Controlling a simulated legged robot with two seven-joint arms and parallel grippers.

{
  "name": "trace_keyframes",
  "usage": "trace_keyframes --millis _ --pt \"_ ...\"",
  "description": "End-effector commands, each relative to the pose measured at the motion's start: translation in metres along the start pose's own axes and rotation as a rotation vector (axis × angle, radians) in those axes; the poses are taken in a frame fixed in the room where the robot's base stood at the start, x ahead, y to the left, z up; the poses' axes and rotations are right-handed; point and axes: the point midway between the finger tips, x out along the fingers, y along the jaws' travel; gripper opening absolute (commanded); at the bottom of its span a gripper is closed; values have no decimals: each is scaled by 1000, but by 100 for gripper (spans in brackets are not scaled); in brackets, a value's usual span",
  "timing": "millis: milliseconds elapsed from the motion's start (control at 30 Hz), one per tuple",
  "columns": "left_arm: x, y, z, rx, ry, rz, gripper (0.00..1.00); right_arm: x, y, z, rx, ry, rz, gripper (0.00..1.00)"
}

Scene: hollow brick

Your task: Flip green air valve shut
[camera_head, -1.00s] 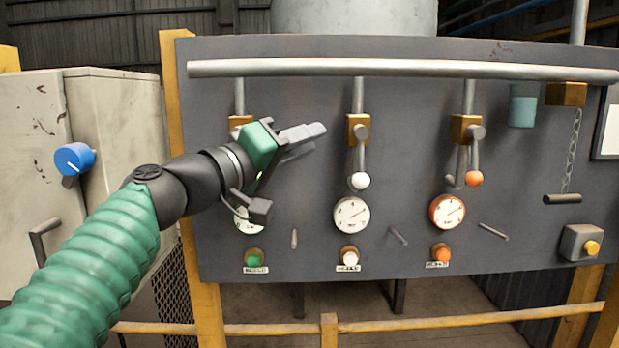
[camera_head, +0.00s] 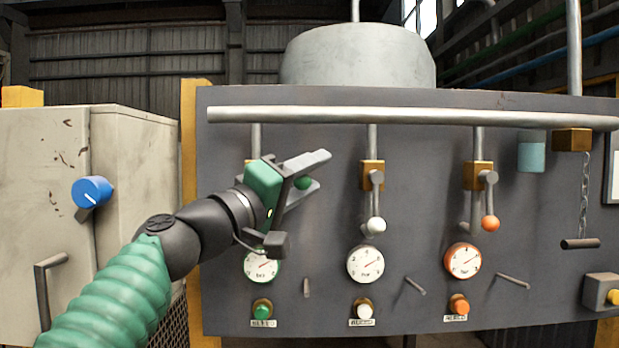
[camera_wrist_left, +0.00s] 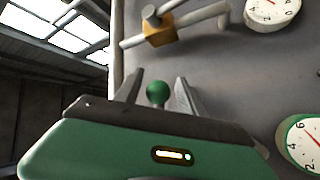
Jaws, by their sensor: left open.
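The green air valve ends in a green ball knob (camera_head: 303,183), which shows just by the fingers of my left gripper (camera_head: 321,172). In the left wrist view the green ball (camera_wrist_left: 157,93) lies between the two open fingers of the left gripper (camera_wrist_left: 158,88), with a gap on either side. The gripper hides most of the valve's lever and its brass body (camera_head: 249,170) in the head view. The gauge with a green rim (camera_head: 262,265) is below the gripper. My right gripper is not in view.
To the right are a white-knobbed valve (camera_head: 376,225) and an orange-knobbed valve (camera_head: 490,223), both with levers hanging down. A horizontal pipe (camera_head: 400,117) runs above. Pegs stick out of the panel (camera_head: 330,220) below. A grey cabinet (camera_head: 140,150) stands at the left.

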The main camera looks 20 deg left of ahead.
Motion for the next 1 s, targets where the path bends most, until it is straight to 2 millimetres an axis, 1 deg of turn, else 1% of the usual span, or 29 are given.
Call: trace_keyframes --millis 67,167,267,400,500,600,700,833,1000 --pt "-2 -1 1 0 -1 0 46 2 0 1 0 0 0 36" --pt "-14 -4 3 3 0 0 46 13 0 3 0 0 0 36" --pt "-38 -7 4 3 3 0 46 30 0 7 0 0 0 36" --pt "-80 -9 3 3 5 0 46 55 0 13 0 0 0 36" --pt "-110 -9 1 2 4 1 46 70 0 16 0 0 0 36" --pt "-136 -9 0 -1 4 1 46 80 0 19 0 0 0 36" --pt "-155 -8 -2 -2 4 0 46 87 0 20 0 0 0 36" --pt "-170 -6 -4 -3 2 1 46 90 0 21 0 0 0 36" --pt "-173 -4 -5 -4 2 1 46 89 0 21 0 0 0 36"
